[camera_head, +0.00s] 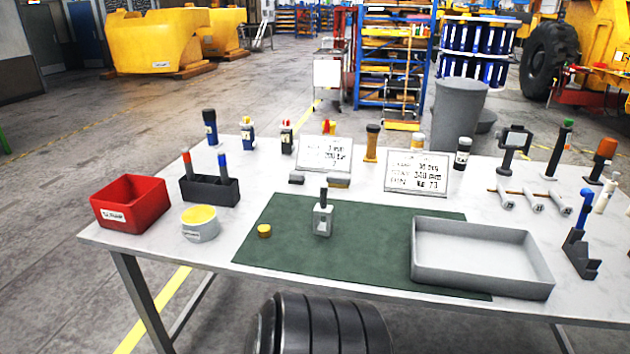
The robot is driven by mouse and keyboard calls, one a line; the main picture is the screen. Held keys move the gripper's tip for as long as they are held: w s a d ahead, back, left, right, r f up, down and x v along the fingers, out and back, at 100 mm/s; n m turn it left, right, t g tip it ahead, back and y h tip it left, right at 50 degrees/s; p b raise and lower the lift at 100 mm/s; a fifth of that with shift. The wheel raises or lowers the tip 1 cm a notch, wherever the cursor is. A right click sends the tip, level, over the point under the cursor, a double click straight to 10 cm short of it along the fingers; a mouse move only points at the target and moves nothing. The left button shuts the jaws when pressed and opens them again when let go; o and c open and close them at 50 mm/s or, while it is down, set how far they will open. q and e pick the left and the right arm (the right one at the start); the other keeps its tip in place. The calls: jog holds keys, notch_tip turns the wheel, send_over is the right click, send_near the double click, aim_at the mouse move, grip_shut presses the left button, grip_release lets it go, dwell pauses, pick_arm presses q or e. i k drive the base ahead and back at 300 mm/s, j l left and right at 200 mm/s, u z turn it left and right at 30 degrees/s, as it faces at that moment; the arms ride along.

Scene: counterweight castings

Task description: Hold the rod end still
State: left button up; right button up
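A small light grey block (322,220) stands upright on the green mat (370,258), with a dark rod-like piece (323,196) rising from its top. This looks like the rod end in a holder, but it is too small to be sure. A short brass-coloured round piece (264,231) lies on the mat to its left. Nothing is touching the block or the dark piece. Neither of my grippers shows in the head view.
On the white table, a red bin (131,203), a dark marker holder (209,190) and a yellow-topped tin (200,224) stand left. A grey tray (480,254) covers the mat's right part. Signs (416,174), bottles and tools line the back and right.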

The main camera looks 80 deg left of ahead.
aim_at(322, 230)
jog(key=u, duration=2.65)
